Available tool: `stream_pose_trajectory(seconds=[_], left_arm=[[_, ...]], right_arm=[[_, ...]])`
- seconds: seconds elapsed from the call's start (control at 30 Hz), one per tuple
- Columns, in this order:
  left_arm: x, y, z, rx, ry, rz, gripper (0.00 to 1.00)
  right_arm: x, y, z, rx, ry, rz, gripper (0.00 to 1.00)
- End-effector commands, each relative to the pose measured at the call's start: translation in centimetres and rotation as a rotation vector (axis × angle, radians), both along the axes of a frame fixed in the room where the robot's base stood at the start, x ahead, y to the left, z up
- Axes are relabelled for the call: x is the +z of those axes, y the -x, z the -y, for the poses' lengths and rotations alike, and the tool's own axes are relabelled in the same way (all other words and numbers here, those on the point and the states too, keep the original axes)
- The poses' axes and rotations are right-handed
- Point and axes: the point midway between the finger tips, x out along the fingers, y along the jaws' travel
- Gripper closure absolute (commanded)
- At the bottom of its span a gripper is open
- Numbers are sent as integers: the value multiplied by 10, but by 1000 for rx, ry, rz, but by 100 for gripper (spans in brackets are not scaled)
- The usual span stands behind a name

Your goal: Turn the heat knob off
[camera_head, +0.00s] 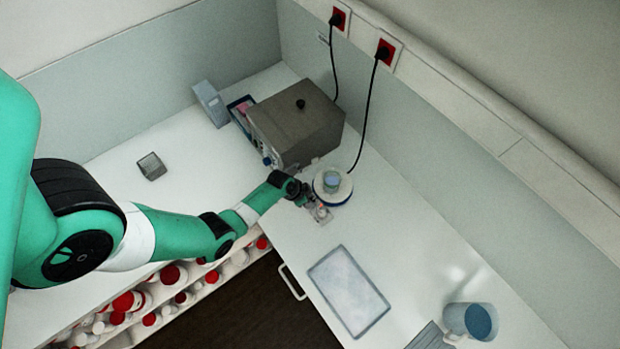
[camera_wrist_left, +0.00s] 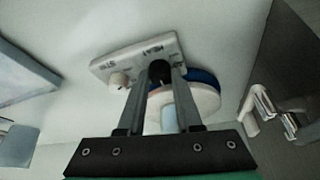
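The round stirring hotplate (camera_head: 332,196) stands on the white bench beside the grey box, with a small blue-grey vessel (camera_head: 331,178) on it. In the left wrist view, its pale control panel (camera_wrist_left: 130,58) carries HEAT and STIR labels. The white knob by STIR (camera_wrist_left: 119,80) is bare. My left gripper (camera_head: 319,213) is at the panel; in the left wrist view its fingertips (camera_wrist_left: 164,74) are apart at the HEAT label, with a dark shape between them. The heat knob is mostly hidden there, and I cannot tell whether the fingers press on it. My right gripper is out of view.
A grey box-shaped device (camera_head: 298,122) stands behind the hotplate, and a cable runs to the wall sockets (camera_head: 386,52). A flat tray (camera_head: 348,291) and a blue mug (camera_head: 471,320) are on the bench to the right. Red-capped bottles (camera_head: 172,274) fill the shelf below.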

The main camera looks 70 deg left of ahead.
Motion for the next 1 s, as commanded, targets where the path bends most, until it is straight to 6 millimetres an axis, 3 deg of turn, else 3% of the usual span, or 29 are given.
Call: stream_pose_trajectory(seconds=[0.03,0.17,0.63,1.0], left_arm=[[0,0,0,0,0,0,79],[0,0,0,0,0,0,100],[0,0,1,51,0,-3,100],[0,-1,3,301,-2,-2,100]], right_arm=[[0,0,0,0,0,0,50],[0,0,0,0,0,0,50],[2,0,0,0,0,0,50],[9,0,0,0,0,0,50]])
